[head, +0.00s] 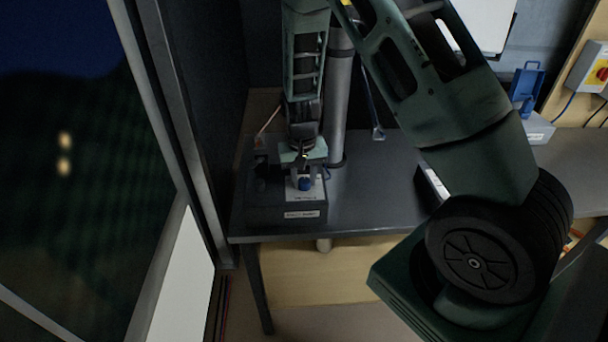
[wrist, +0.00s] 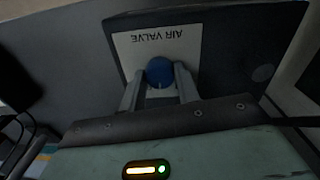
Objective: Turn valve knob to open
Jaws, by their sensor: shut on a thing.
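The valve knob (wrist: 160,72) is small, round and blue, on a white plate marked AIR VALVE (wrist: 185,42) on a dark box. In the wrist view my gripper (wrist: 160,82) has one finger on each side of the knob and is shut on it. In the head view the knob (head: 305,183) shows on the grey box (head: 285,214) at the left end of the dark table, with my gripper (head: 305,172) at it from above. The knob's far side is hidden by my gripper in the head view.
The dark table (head: 375,205) has a clear stretch to the right of the box. A grey post (head: 339,110) stands close behind my gripper. A window wall is close on the left. A blue item (head: 526,85) and a switch box (head: 590,68) are at the right.

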